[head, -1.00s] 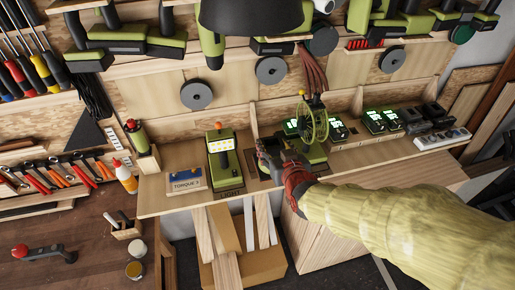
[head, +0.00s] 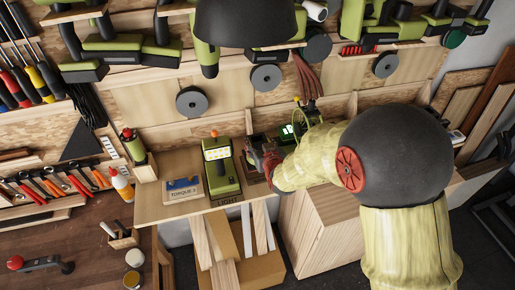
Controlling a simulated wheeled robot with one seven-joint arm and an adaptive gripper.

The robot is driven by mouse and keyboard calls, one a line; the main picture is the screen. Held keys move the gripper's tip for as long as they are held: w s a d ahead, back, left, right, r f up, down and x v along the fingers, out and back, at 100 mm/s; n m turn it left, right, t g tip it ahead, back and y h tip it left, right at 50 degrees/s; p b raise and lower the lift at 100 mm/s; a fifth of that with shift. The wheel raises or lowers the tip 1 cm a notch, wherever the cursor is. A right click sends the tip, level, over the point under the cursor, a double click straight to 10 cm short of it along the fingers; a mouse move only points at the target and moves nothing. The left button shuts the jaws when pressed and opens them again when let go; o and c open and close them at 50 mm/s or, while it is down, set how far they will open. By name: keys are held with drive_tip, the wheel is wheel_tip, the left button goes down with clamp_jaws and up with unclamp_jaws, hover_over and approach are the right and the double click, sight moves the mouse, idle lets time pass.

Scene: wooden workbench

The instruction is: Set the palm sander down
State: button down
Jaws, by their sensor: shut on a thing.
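My gripper (head: 257,159), dark with a red wrist part, is low over the wooden shelf (head: 167,210), just right of the green work light. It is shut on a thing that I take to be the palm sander. The sander is mostly hidden behind the fingers and wrist, and I cannot make out its outline. I cannot tell whether it touches the shelf.
The green work light (head: 221,168) stands close to the left of my gripper, with a TORQUE box (head: 183,190) further left. A lit green charger display (head: 286,131) shows behind the wrist. My arm covers the right part of the shelf.

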sight(258, 148)
drive_tip(key=shift+w+a+f, duration=0.2)
drive_tip(key=shift+w+f, duration=0.45)
drive_tip(key=shift+f, duration=1.55)
drive_tip(key=shift+f, duration=0.1)
drive_tip(key=c, duration=0.8)
unclamp_jaws()
drive_tip(key=shift+f, duration=0.1)
drive_tip(key=shift+c, duration=0.2)
drive_tip(key=shift+s+r, duration=0.2)
drive_tip(key=v, duration=1.1)
drive_tip(key=shift+s+d, duration=0.2)
drive_tip(key=shift+s, duration=0.15)
drive_tip(key=shift+r, duration=0.1)
